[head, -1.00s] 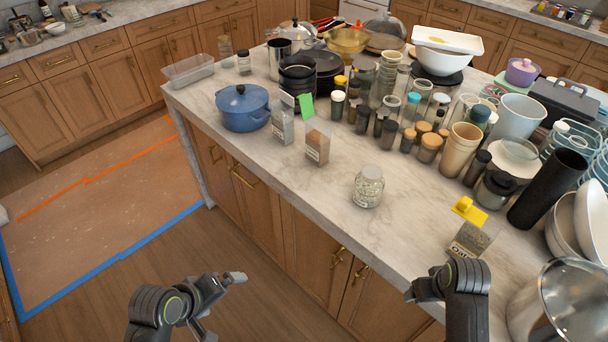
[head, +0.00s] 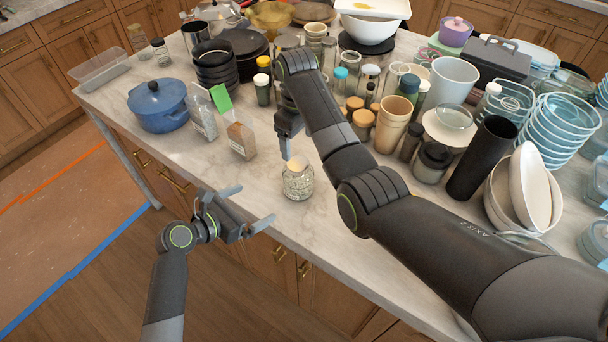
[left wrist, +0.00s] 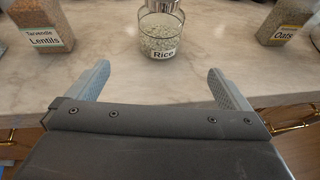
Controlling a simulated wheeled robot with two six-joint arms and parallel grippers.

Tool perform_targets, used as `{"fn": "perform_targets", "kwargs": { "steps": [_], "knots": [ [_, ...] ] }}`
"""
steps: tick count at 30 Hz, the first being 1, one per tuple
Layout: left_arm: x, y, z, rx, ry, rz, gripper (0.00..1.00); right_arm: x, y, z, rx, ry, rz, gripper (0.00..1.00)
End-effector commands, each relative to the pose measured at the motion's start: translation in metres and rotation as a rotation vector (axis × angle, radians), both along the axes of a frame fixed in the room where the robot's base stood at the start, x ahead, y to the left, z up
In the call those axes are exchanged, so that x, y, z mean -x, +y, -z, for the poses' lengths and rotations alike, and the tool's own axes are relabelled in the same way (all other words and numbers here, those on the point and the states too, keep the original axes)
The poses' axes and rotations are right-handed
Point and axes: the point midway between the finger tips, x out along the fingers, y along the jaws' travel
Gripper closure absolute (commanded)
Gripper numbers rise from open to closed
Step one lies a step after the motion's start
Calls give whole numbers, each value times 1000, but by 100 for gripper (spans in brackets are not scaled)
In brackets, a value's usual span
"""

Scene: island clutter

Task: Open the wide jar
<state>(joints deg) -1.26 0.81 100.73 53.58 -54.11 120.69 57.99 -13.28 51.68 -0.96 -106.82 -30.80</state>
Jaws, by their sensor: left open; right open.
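The wide jar (head: 297,184) is a short clear glass jar of pale grains, upright near the counter's front edge, with its lid (head: 295,164) on top. In the left wrist view the jar (left wrist: 160,38) bears a "Rice" label and its top is cut off. My left gripper (head: 248,206) is open and empty, in front of the jar and just off the counter edge, its fingers pointing toward the jar. My right gripper (head: 286,148) is open, pointing down just above and behind the lid; one finger shows clearly. Contact with the lid cannot be told.
Lentils (left wrist: 42,25) and oats (left wrist: 287,22) containers stand left and right of the jar in the left wrist view. A blue pot (head: 158,106), dark stacked bowls (head: 214,66) and many jars crowd the counter behind. Bare marble (head: 262,188) lies left of the jar.

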Motion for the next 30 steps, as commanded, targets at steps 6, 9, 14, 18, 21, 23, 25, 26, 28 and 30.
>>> {"fn": "perform_targets", "kwargs": {
  "steps": [6, 9, 14, 18, 21, 23, 25, 26, 28, 30],
  "knots": [
    [-14, -13, 6, 21, 9, -9, 0, 0, 2, -2, 4, 3, -8, 23],
    [-25, -24, 12, 19, 9, -7, 0, 0, 2, -2, 4, 2, -8, 23],
    [-43, -42, 23, 18, 9, -7, 0, -1, 2, -2, 4, 2, -7, 23],
    [-58, -57, 32, 16, 9, -6, 0, -1, 2, -2, 3, 1, -6, 23],
    [-68, -66, 37, 16, 9, -6, 0, -1, 2, -2, 3, 1, -6, 23],
    [-74, -72, 41, 16, 8, -6, 0, -1, 2, -2, 3, 1, -6, 23],
    [-80, -78, 45, 15, 10, -5, 0, -1, 2, -2, 3, 1, -6, 23],
    [-83, -80, 47, 15, 9, -6, 0, -1, 2, -2, 3, 1, -6, 23],
    [-89, -86, 50, 15, 9, -5, 0, -1, 2, -2, 3, 1, -6, 23],
    [-95, -92, 53, 14, 8, -6, 0, -1, 2, -2, 3, 1, -6, 23]
  ]
}}
